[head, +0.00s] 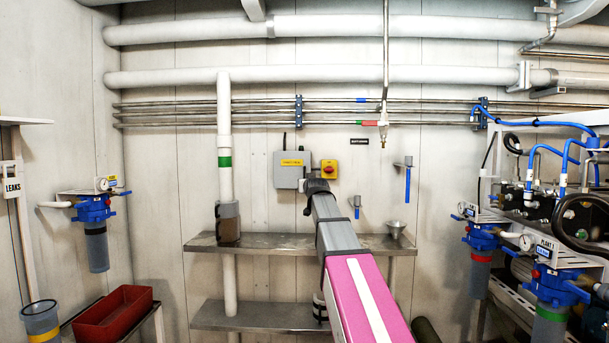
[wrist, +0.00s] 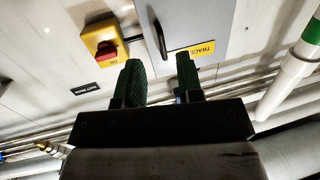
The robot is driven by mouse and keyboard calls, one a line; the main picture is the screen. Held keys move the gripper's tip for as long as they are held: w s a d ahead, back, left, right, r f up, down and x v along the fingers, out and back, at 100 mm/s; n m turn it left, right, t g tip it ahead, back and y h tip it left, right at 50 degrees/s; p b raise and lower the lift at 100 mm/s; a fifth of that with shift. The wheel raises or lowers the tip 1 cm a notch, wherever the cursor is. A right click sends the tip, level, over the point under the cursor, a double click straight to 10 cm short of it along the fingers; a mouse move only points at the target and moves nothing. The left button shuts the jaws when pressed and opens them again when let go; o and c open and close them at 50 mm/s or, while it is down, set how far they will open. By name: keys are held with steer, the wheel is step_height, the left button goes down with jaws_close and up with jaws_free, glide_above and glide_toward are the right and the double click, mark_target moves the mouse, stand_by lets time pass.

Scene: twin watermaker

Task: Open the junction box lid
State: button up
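The grey junction box (head: 290,165) hangs on the back wall with a yellow label on its front, and its lid looks shut. It also shows in the wrist view (wrist: 222,18), where a dark bar-like handle (wrist: 158,38) runs along the lid's edge. My gripper (head: 312,186) is at the box's lower right corner in the head view. In the wrist view my gripper (wrist: 158,62) has its two dark green fingers apart, with nothing held. The handle's near end appears between the fingertips; I cannot tell whether they touch it.
A yellow switch box with a red knob (head: 329,169) is close beside the junction box, and also near one finger in the wrist view (wrist: 104,42). Pipes (head: 225,150) run left of the box.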

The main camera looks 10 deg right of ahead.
step_height(320, 180, up, 4)
glide_toward(292, 170)
steer(key=shift+t, duration=0.4)
steer(key=w+d, duration=0.2)
steer(key=w, duration=0.1)
steer(key=w+d+f, duration=0.1)
steer(key=w+d, duration=0.2)
steer(key=shift+d+f, duration=0.1)
steer(key=shift+f, duration=0.15)
steer(key=shift+s, duration=0.1)
jaws_close()
